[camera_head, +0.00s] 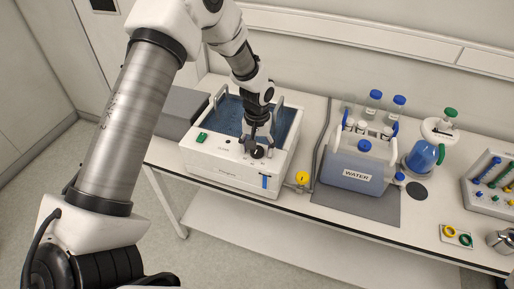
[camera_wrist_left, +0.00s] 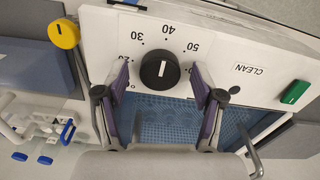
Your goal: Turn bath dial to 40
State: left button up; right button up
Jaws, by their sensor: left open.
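The bath (camera_head: 232,179) is a white box with a blue basin, standing on the bench. Its round black dial (camera_wrist_left: 160,69) is on the white panel in the left wrist view, with 20, 30, 40 and 50 printed around it. The dial's short white line is nearly upright, roughly in line with the 40 (camera_wrist_left: 168,28). My left gripper (camera_wrist_left: 160,73) is open, with one finger on each side of the dial and visible gaps between. In the head view the dial (camera_head: 257,153) is just below the left gripper (camera_head: 257,142). The right gripper is not in view.
A green switch (camera_wrist_left: 294,92) and a CLEAN label (camera_wrist_left: 247,69) are on the same panel. A yellow knob (camera_head: 302,178) is by the bath's right side. A WATER container (camera_head: 355,176) and a blue flask (camera_head: 423,157) stand farther right. A grey box (camera_head: 181,108) is on the left.

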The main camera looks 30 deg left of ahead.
pick_arm(q)
notch_tip(320, 180, up, 12)
jog(key=shift+f, duration=0.15)
dwell(0.4)
